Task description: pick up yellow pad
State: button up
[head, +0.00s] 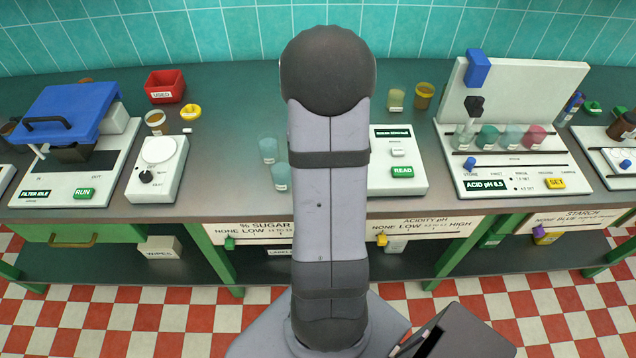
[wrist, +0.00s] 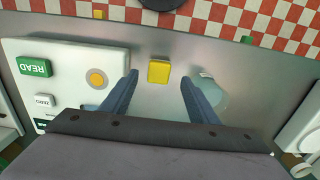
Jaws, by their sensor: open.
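A small yellow pad (wrist: 158,71) lies on the grey bench top, near the bench edge in the wrist view. My gripper (wrist: 158,78) is open, with one finger on each side of the pad in the picture. The fingers look apart from it, and nothing is between them but the pad. I cannot tell how high the fingertips are above the bench. In the head view my own arm hides the pad and my gripper.
A white instrument with a green READ button (wrist: 34,67) stands close left of my fingers in the wrist view. A translucent beaker (wrist: 209,96) is close at the right, partly behind a finger. The head view shows an acid pH station (head: 515,174) farther right.

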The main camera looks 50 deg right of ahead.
jog(key=shift+f+p, duration=0.4)
jog(key=shift+f, duration=0.2)
jog(key=shift+f+p, duration=0.55)
jog(key=shift+f, duration=1.45)
jog(key=shift+c, duration=0.3)
jog(key=c, duration=1.1)
